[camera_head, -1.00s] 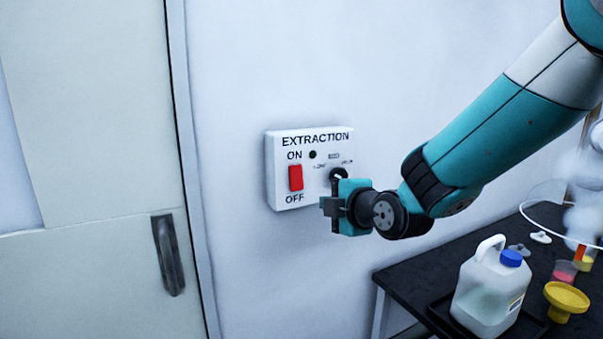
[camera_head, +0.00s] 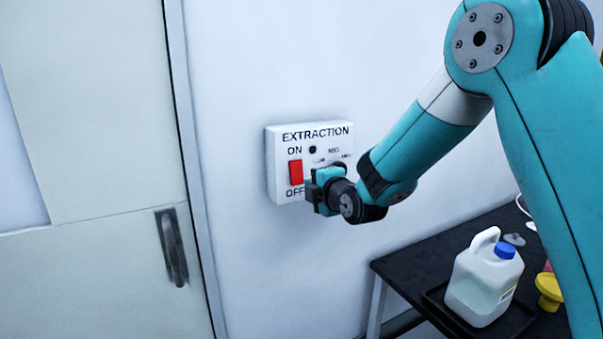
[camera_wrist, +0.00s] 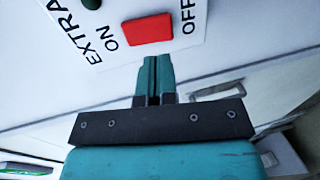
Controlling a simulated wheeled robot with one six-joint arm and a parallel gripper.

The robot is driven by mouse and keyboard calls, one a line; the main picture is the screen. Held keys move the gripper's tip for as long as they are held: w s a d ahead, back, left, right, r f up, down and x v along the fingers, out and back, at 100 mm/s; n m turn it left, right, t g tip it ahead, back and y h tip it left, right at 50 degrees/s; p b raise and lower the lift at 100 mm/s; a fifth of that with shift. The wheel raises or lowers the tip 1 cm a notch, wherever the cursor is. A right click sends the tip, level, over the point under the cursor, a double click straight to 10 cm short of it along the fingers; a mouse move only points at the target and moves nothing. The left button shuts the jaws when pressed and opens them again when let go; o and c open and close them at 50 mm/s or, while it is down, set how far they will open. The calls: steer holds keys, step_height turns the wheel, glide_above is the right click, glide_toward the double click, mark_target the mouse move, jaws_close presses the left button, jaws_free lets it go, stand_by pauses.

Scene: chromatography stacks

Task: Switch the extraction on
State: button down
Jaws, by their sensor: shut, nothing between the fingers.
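The white EXTRACTION switch box (camera_head: 284,141) is fixed to the wall in the head view. Its red rocker switch (camera_head: 295,172) sits between the ON label above and the OFF label below. The rocker also shows in the wrist view (camera_wrist: 147,28), between the ON and OFF labels. My gripper (camera_head: 308,191) is shut and empty, just in front of the box's lower part, right beside the rocker in the head view. In the wrist view its closed fingertips (camera_wrist: 155,62) point at the rocker's near edge. I cannot tell whether they touch. The gripper hides the box's lower right, including its knob.
A dark indicator (camera_head: 312,149) sits at the top of the box. A dark bench (camera_head: 405,262) at right carries a jug with a blue cap (camera_head: 484,282) and a yellow funnel (camera_head: 548,291). A door with a handle (camera_head: 171,247) is at left. The wall around the box is clear.

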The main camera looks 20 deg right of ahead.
mark_target(298, 180)
steer(key=p+x, duration=0.2)
steer(key=x, duration=0.3)
steer(key=shift+w+a+p, duration=0.1)
steer(key=shift+w+p, duration=0.2)
steer(key=shift+w, duration=0.05)
steer(key=shift+w+f, duration=0.15)
